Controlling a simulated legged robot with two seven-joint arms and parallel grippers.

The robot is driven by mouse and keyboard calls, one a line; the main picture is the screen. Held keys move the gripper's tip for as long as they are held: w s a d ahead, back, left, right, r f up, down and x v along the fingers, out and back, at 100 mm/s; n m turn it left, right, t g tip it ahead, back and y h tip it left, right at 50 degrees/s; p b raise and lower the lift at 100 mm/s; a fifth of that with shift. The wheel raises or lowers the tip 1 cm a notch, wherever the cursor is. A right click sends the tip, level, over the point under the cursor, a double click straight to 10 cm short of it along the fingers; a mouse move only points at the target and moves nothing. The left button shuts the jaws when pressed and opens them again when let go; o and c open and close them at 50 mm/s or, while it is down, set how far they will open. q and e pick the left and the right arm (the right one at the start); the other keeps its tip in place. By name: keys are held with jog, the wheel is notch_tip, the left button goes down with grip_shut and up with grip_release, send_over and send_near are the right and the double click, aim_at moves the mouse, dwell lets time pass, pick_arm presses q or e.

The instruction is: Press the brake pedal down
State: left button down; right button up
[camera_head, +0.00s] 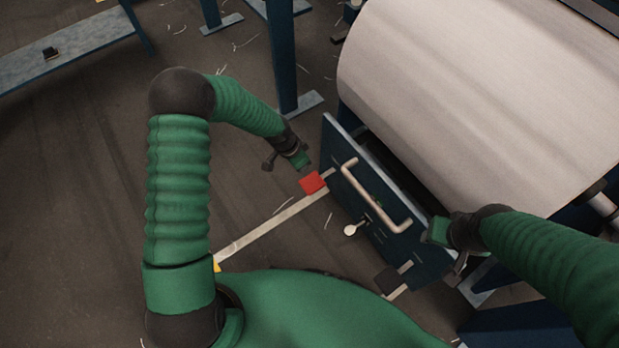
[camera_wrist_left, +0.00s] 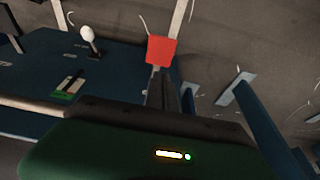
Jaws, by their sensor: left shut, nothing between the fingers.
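A red pedal (camera_head: 312,183) sticks out low from the left side of the dark blue machine panel. It also shows in the left wrist view (camera_wrist_left: 161,51), just past my fingertips. My left gripper (camera_head: 304,165) is shut and empty, close to the red pedal. I cannot tell whether the fingertips touch it. A dark pedal (camera_head: 387,279) sits lower along the same panel. My right gripper (camera_head: 436,232) is beside the panel's right end; its fingers are too small and hidden to read.
The blue panel (camera_head: 345,215) carries a pale bar handle (camera_head: 376,203) and a white-knobbed lever (camera_head: 350,230). A large pale fabric roll (camera_head: 480,80) lies behind it. A blue post (camera_head: 283,60) stands behind my left forearm. A pale floor strip (camera_head: 265,230) runs near the red pedal.

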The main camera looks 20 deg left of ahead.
aim_at(312, 183)
pick_arm(q)
jog(key=b+x, duration=0.2)
jog(key=x, duration=0.2)
jog(key=b+x, duration=0.3)
jog(key=x, duration=0.2)
jog(key=b+x, duration=0.2)
jog(key=x, duration=0.2)
jog(key=shift+s+a+f+b, duration=0.2)
jog(key=shift+s+f+b, duration=0.15)
jog(key=shift+f, duration=0.2)
